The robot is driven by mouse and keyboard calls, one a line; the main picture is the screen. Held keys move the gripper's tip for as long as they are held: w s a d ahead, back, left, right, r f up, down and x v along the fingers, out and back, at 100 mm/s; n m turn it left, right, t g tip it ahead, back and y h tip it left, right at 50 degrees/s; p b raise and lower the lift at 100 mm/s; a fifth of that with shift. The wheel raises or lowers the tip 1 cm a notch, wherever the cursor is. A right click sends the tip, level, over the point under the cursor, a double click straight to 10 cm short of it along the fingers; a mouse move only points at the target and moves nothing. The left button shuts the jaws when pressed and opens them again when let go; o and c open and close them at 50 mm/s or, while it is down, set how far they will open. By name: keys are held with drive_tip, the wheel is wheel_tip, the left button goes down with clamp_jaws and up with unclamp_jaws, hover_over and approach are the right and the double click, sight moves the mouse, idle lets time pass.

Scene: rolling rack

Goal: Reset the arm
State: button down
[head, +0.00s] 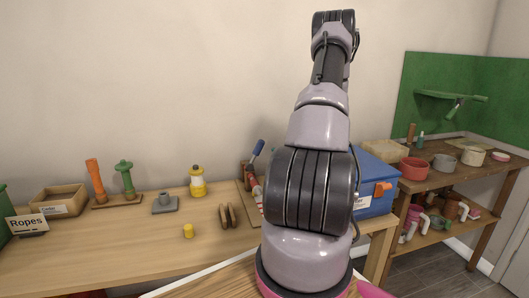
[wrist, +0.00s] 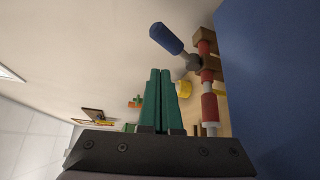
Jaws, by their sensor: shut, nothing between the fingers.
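My arm (head: 318,130) rises in the middle of the head view, and its far end points up and away. My gripper (wrist: 160,72) shows in the wrist view as two green fingers lying together, with nothing between them. The gripper's fingers cannot be made out in the head view. In the wrist view, a tool with a blue handle (wrist: 166,38) and a red-and-white piece (wrist: 209,106) are just right of the fingers. A large blue surface (wrist: 275,75) fills the right side of that view.
A wooden table (head: 120,245) holds a small wooden box (head: 60,199), orange (head: 95,180) and green (head: 126,180) handles, a yellow bottle (head: 197,182) and a blue box (head: 376,175). A shelf (head: 440,176) with a red pot (head: 413,169) stands at right. The air above the table's left is clear.

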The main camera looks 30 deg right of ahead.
drive_tip(key=s+a+r+n+g+y, duration=0.25)
drive_tip(key=a+r+n+g, duration=0.25)
drive_tip(key=a+r+n, duration=0.6)
drive_tip(key=s+a+r+n+g+y, duration=0.25)
drive_tip(key=a+r+n+g, duration=0.35)
drive_tip(key=a+n, duration=0.55)
drive_tip(key=s+a+r+n+t+h, duration=0.1)
drive_tip(key=s+a+r+n+h, duration=0.3)
drive_tip(key=s+r+n, duration=0.2)
drive_tip(key=s+a+r+n+t+h, duration=0.1)
drive_tip(key=s+a+r+n+h, duration=0.3)
drive_tip(key=s+n, duration=0.7)
wheel_tip(320, 180, up, 3)
drive_tip(key=n, duration=0.4)
drive_tip(key=shift+a+t, duration=0.25)
drive_tip(key=shift+t, duration=0.05)
